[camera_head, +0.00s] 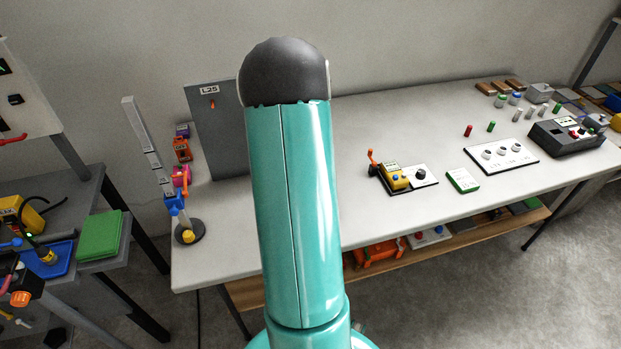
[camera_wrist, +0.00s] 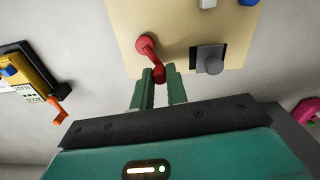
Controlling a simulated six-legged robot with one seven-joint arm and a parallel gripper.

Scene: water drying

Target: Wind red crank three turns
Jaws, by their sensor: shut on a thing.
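The red crank (camera_wrist: 145,44) is mounted on a beige panel (camera_wrist: 180,25) at the top middle of the wrist view. Its arm slants down and right from a round hub to the handle end. My gripper (camera_wrist: 161,76) has its two green fingers on either side of that handle end and is shut on it. The fingers partly hide the handle. In the head view my teal arm fills the middle, and neither my gripper nor the beige panel shows.
A grey knob (camera_wrist: 210,62) on a dark plate sits close right of the crank. A yellow device with an orange crank (camera_wrist: 60,115) is at the left. A pink object (camera_wrist: 305,111) is at the right. The white table (camera_head: 330,215) has clear room along its front.

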